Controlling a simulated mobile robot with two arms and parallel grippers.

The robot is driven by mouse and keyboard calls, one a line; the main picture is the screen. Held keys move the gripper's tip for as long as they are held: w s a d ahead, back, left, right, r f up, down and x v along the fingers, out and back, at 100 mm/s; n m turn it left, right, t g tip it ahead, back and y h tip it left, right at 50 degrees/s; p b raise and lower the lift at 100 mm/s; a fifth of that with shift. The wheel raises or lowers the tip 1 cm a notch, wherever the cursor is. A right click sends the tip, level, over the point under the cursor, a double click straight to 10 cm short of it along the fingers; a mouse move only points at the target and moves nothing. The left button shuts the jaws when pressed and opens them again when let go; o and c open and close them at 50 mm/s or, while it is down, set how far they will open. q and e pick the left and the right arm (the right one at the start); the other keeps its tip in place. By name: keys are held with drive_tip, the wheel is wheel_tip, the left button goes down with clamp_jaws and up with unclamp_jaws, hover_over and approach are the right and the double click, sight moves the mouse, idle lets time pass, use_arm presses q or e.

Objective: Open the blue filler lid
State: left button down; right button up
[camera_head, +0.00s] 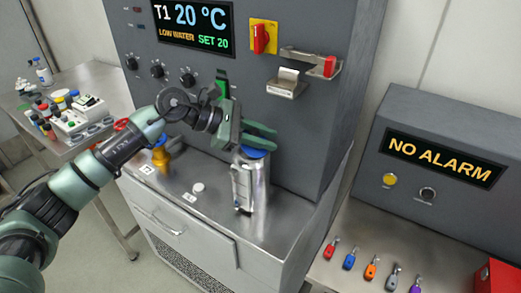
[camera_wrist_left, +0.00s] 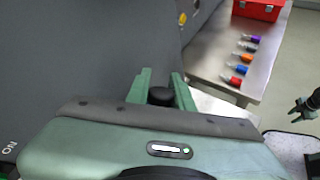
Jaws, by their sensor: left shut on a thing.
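The blue filler lid (camera_head: 252,152) shows as a blue rim on top of an upright metal cylinder (camera_head: 243,183) on the steel bench ledge. My left gripper (camera_head: 260,135) is directly above the lid, its green fingers pointing right and covering part of it. In the left wrist view the fingers (camera_wrist_left: 161,90) are closed on a small dark round knob (camera_wrist_left: 160,96). Whether this knob belongs to the lid is hard to see. The lid looks down on the cylinder. What seems to be my right gripper (camera_wrist_left: 304,106) shows small and dark at the right of the wrist view.
The grey control cabinet (camera_head: 290,120) rises close behind the gripper, with a red switch (camera_head: 260,39) and a metal bracket (camera_head: 286,84). An orange-yellow fitting (camera_head: 160,158) stands left on the ledge. Coloured key tags (camera_head: 371,268) lie on the right table.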

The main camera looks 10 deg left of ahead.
use_arm(q)
drive_tip(key=shift+s+d+r+m+y+b, duration=0.2)
drive_tip(key=shift+d+m+y+b, duration=0.25)
drive_tip(key=shift+y, duration=0.75)
drive_tip(key=shift+s+d+f+m+t+y+b, duration=0.15)
drive_tip(key=shift+d+m+t+y+b, duration=0.3)
drive_tip(key=shift+y+b, duration=0.75)
drive_tip(key=shift+s+d+f+m+t+y+b, duration=0.2)
drive_tip(key=shift+d+m+t+y+b, duration=0.3)
drive_tip(key=shift+y+b, duration=0.7)
drive_tip(key=shift+s+d+f+m+t+y+b, duration=0.25)
drive_tip(key=shift+m+y+b, duration=0.35)
drive_tip(key=shift+y+b, duration=0.6)
use_arm(e)
wheel_tip(320, 180, down, 8)
drive_tip(key=shift+w, duration=0.3)
use_arm(q)
drive_tip(key=shift+w+d+r, duration=0.1)
use_arm(e)
drive_tip(key=shift+a+f, duration=0.1)
use_arm(q)
drive_tip(key=c, duration=1.2)
unclamp_jaws()
drive_tip(key=shift+c, duration=0.2)
drive_tip(key=b+v, duration=0.1)
drive_tip(key=v, duration=0.6)
drive_tip(key=shift+s+r+b, duration=0.2)
drive_tip(key=shift+r+b, duration=0.1)
use_arm(e)
drive_tip(key=shift+f, duration=0.85)
